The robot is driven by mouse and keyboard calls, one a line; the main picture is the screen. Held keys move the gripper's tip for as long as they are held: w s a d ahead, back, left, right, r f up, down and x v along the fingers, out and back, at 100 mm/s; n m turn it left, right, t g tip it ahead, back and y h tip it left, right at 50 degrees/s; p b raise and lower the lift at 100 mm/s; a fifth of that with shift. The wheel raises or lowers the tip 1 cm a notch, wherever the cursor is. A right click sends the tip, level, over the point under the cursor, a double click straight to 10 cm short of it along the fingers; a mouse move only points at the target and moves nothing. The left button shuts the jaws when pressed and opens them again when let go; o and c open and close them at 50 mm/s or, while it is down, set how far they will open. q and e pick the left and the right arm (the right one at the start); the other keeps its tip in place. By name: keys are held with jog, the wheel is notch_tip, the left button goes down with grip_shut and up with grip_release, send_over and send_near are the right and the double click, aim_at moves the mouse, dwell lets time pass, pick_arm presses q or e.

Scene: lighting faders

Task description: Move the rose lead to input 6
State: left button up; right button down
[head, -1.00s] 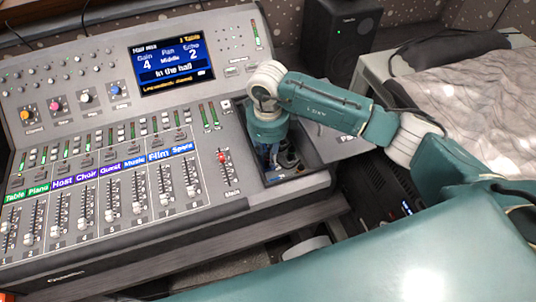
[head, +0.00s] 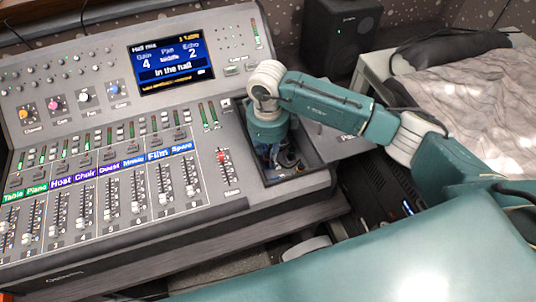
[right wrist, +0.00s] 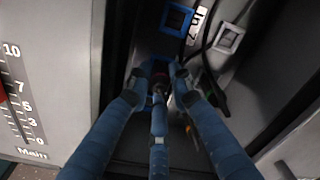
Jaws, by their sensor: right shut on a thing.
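My right gripper (head: 284,158) reaches down into the dark recess at the right end of the mixing desk. In the right wrist view its blue fingers (right wrist: 157,82) close around a small dark, reddish plug end (right wrist: 160,70), which looks like the rose lead. The fingers hide most of it, and I cannot tell whether it sits in a socket. A blue-framed socket (right wrist: 177,18) lies just beyond the fingertips, beside a white label whose number I cannot read surely. A white-framed socket (right wrist: 228,39) is to its right, with dark cable nearby. My left gripper is out of view.
The mixing desk (head: 120,262) fills the left, with faders, knobs and a lit screen (head: 170,66). The red Main fader (head: 222,157) stands just left of the recess. A black speaker (head: 340,35) is behind. A grey cloth-covered surface (head: 470,95) lies to the right.

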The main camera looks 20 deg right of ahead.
jog(key=shift+f+b, duration=0.2)
jog(key=shift+b, duration=0.2)
dwell(0.4)
jog(key=shift+s, duration=0.15)
jog(key=c, duration=1.5)
grip_release()
jog(key=shift+f, duration=0.1)
jog(key=shift+o, duration=0.2)
jog(key=shift+d, duration=0.1)
jog(key=shift+r, duration=0.2)
